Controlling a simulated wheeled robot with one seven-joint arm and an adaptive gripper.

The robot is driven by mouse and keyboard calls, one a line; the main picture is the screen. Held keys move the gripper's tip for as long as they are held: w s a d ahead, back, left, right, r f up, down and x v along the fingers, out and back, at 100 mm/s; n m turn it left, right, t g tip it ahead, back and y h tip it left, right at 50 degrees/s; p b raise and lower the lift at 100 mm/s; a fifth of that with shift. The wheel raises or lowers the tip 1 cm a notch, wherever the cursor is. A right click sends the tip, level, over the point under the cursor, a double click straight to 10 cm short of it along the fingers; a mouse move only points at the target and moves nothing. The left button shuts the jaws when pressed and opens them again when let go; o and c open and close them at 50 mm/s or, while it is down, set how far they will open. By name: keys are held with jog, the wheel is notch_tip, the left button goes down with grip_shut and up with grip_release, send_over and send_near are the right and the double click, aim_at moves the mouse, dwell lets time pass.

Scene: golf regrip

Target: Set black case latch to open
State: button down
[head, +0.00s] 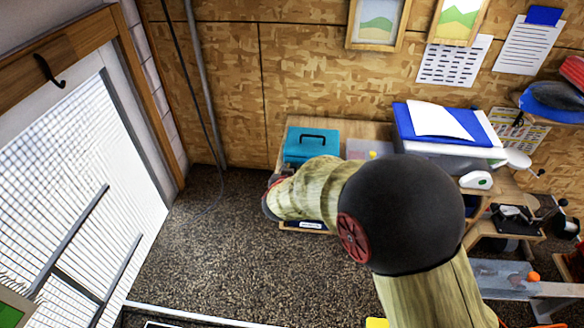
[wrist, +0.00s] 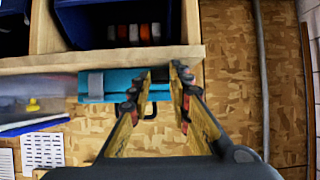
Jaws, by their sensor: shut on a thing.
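A teal case (head: 300,152) with a black handle (head: 313,137) sits on the wooden desk in the head view. In the wrist view the case (wrist: 120,84) is a teal strip along a wooden edge, with a grey clasp (wrist: 96,84) and a dark handle beside my fingers. My gripper (wrist: 161,76) has its fingertips at the end of the case, around a small dark part that looks like the black latch. The fingertips largely hide this part, and I cannot tell its position. In the head view my arm covers the case's near side and the gripper is mostly hidden.
A blue bin (wrist: 120,22) with several coloured items lies close beyond the case in the wrist view. A blue-and-white box with paper (head: 440,125) stands to the right on the desk. Open speckled floor (head: 215,250) lies left of the desk.

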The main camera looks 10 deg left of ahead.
dwell(0.3)
jog(key=c, duration=1.7)
grip_release()
jog(key=shift+o, duration=0.3)
jog(key=shift+s+r, duration=0.1)
jog(key=v, duration=1.1)
jog(key=shift+s+r, duration=0.2)
jog(key=shift+s, duration=0.1)
